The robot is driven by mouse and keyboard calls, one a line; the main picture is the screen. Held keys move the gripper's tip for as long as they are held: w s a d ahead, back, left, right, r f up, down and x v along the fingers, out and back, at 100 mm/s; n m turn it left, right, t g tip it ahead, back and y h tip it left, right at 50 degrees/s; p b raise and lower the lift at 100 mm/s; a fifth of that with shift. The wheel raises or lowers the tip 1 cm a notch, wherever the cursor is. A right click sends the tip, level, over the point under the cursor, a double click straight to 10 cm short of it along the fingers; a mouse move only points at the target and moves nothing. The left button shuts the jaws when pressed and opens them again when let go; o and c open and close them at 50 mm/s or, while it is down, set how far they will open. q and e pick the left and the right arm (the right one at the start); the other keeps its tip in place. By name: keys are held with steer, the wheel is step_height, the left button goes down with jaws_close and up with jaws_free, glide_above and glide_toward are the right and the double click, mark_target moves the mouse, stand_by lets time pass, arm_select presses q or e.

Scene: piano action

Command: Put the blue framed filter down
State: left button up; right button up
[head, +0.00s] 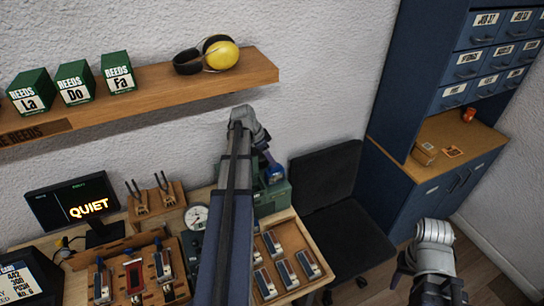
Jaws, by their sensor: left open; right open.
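My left arm reaches up the middle of the head view and bends over the bench. Its gripper (271,164) is open, small in view and partly hidden behind its own wrist, above a green case (270,197). A small blue piece (276,173) shows right at its fingertips. I cannot tell whether this is the blue framed filter or whether the fingers touch it. No other blue frame is clearly visible. My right gripper (402,266) is open, at the lower right over the floor, apart from the bench. It is dark and its fingers are hard to make out.
A wooden tray (298,232) with several dark-and-silver parts lies right of my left arm. A wooden rack (118,254) holds tools at the left, near a QUIET screen (72,207). A black chair (335,235) and a blue cabinet (385,190) stand to the right. A shelf (160,92) hangs above.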

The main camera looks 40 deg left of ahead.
arm_select(q)
steer(key=p+v, duration=0.1)
steer(key=v, duration=0.1)
steer(key=shift+s+a+r+p, duration=0.1)
steer(key=shift+s+r+p, duration=0.05)
steer(key=shift+r+p, duration=0.2)
arm_select(e)
step_height(320, 180, up, 3)
steer(key=shift+f, duration=0.2)
arm_select(q)
steer(key=d+g, duration=0.2)
steer(key=d, duration=1.4)
steer(key=s+d+y, duration=0.1)
steer(key=s+d, duration=0.3)
steer(key=d, duration=0.5)
steer(key=s+d+f+n+g+y, duration=0.1)
steer(key=s+d, duration=0.4)
steer(key=d, duration=0.5)
steer(key=s+d+g+y, duration=0.1)
steer(key=s+d, duration=0.3)
steer(key=d, duration=0.6)
steer(key=shift+s+f+n, duration=0.2)
steer(key=shift+f+n, duration=0.05)
steer(key=shift+n, duration=0.15)
